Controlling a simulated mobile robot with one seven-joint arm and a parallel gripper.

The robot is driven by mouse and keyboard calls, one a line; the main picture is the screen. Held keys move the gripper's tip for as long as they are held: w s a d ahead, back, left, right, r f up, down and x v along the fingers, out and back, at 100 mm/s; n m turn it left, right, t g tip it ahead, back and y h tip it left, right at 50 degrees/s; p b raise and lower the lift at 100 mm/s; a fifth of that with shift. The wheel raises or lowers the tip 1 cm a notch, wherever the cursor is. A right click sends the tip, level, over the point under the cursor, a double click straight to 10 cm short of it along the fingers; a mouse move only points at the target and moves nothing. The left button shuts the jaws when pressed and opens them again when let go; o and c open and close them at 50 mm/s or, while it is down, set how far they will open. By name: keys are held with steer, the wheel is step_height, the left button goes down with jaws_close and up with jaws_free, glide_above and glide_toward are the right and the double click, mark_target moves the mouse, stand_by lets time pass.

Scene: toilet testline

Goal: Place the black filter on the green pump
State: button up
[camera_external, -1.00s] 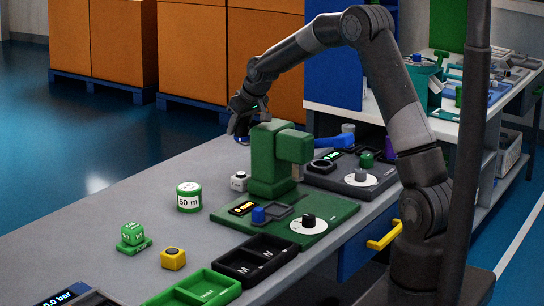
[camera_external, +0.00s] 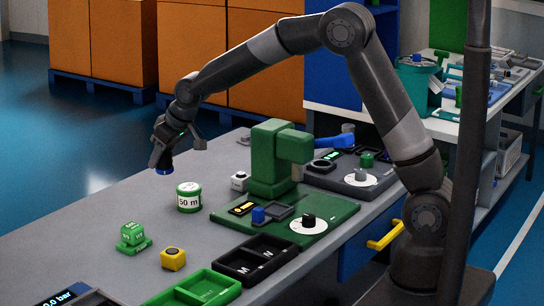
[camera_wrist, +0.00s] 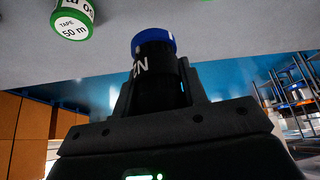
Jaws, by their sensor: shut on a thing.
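My gripper (camera_external: 161,155) is shut on a black cylinder (camera_wrist: 152,85) with a blue end and white lettering, which fits the black filter. In the external view only its blue end (camera_external: 163,171) shows clearly, pointing down, above the left edge of the bench. A green machine (camera_external: 268,165) with a blue lever, which looks like the pump, stands on a green base plate (camera_external: 335,212) to the right of my gripper and apart from it.
A green-and-white tape roll (camera_external: 188,196) stands between my gripper and the front of the bench. The bench's left strip is mostly clear.

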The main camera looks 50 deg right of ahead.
steer(key=a+f, duration=0.2)
steer(key=a, duration=0.1)
steer(key=w+a+f, duration=0.1)
steer(key=a+f, duration=0.1)
steer(key=a, duration=0.2)
steer(key=w+a+f, duration=0.1)
steer(key=a+f, duration=0.1)
steer(key=a, duration=0.2)
steer(key=shift+a+f, duration=0.2)
steer(key=shift+f, duration=2.25)
steer(key=o, duration=1)
steer(key=shift+f, duration=0.15)
steer(key=v, duration=1.2)
